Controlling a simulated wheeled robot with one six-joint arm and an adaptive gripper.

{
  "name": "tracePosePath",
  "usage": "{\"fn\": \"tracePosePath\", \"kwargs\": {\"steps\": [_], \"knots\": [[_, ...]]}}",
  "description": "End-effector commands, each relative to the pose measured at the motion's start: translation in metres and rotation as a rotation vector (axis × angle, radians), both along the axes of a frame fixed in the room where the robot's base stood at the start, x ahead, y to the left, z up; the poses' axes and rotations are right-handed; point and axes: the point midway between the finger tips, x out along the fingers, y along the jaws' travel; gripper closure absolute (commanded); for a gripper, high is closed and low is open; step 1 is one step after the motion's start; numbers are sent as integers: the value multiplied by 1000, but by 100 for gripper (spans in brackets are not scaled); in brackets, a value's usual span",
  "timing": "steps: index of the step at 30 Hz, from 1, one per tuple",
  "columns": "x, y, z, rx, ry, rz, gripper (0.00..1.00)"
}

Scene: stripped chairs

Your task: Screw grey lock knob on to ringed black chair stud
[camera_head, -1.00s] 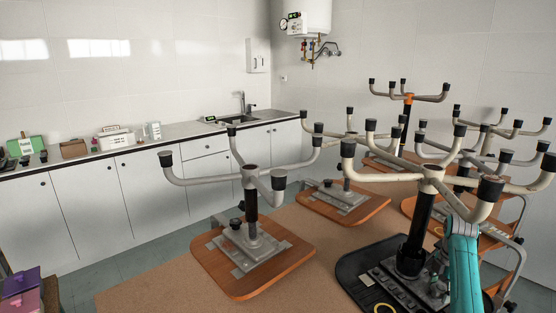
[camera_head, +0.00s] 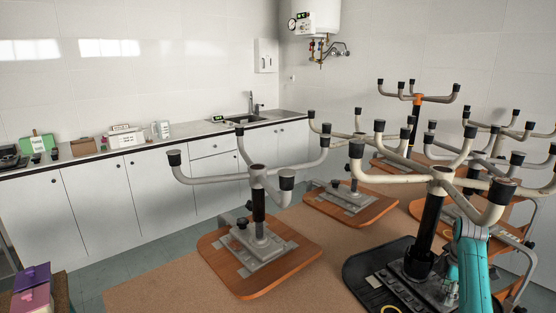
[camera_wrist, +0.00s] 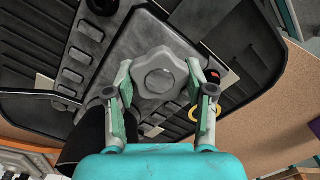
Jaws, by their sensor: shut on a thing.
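In the wrist view my gripper (camera_wrist: 161,92) is shut on the grey lock knob (camera_wrist: 160,74), a lobed knob with a round centre, held between the two fingers. Behind it is the black chair base (camera_wrist: 110,75) with its grey plate and ribs. A yellow ring (camera_wrist: 191,114) lies on the black base, partly hidden by the right finger. I cannot make out the stud in it. In the head view the black base (camera_head: 357,272) is at the lower right, and the yellow ring (camera_head: 391,308) is cut by the bottom edge.
The black chair's column (camera_head: 428,225) and prongs rise close to my arm. Another upturned chair with a wooden seat (camera_head: 225,270) stands to the left, and several more stand behind. Brown tabletop (camera_head: 150,295) is bare at the front left. Counters line the back wall.

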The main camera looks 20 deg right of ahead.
Motion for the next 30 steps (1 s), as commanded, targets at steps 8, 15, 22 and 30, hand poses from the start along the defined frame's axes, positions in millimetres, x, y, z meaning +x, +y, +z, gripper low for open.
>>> {"fn": "tracePosePath", "kwargs": {"steps": [8, 15, 22, 30], "knots": [[-2, 1, -6, 7, 8, -308, 100], [-2, 1, -6, 7, 9, -530, 100], [-2, 1, -6, 7, 10, -563, 100], [-2, 1, -6, 8, 10, -640, 100]]}}
